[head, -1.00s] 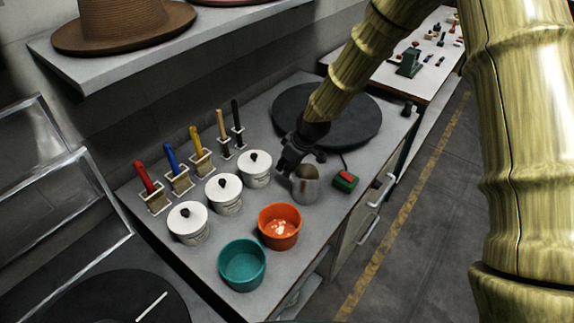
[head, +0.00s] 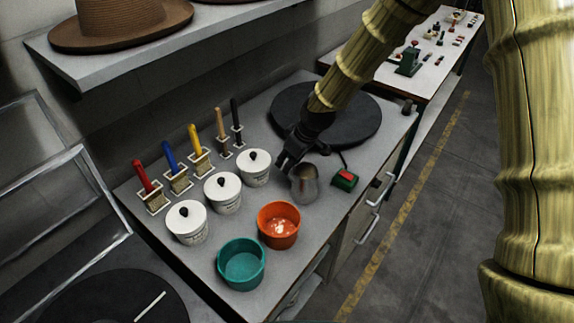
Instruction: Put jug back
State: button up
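The metal jug (head: 304,186) is at the right part of the grey counter, beside the red-and-green switch box. It looks close to upright, and I cannot tell whether its base touches the counter. My gripper (head: 286,167) is at the jug's left side, with its dark fingers pointing down. The fingers are small and dark here, so whether they grip the jug's handle or stand apart from it is unclear.
An orange bowl (head: 279,226) with pale bits and a teal bowl (head: 241,265) stand in front. White lidded pots (head: 222,194) and brushes in holders are to the left. A black round plate (head: 357,115) lies behind; the switch box (head: 345,180) is close right.

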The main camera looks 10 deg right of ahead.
jog(key=b+v, duration=0.2)
jog(key=v, duration=0.7)
jog(key=shift+r, duration=0.1)
